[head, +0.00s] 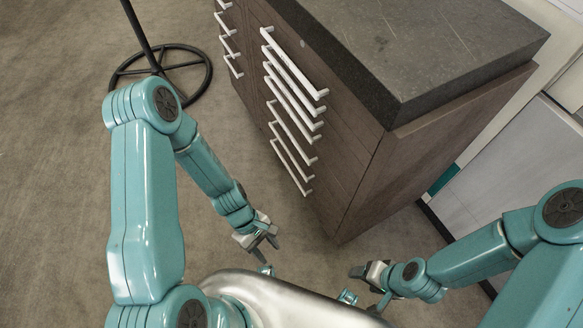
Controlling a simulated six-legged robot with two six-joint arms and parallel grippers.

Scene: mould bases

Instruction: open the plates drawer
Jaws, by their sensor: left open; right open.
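A dark brown wooden cabinet (345,150) with a dark stone top stands ahead of me. Its front faces left and carries several long white bar handles (290,92) stacked one above another, with a second column of white handles (229,45) further back. All the drawers look shut. I cannot tell which one is the plates drawer, as no label is readable. My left gripper (270,250) is open and empty, below and left of the handles and apart from the cabinet. My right gripper (358,287) is open and empty, in front of the cabinet's near corner.
A black stand with a ring-shaped base (205,78) stands on the carpet at the upper left. A pale panel (520,150) and wall lie to the right of the cabinet.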

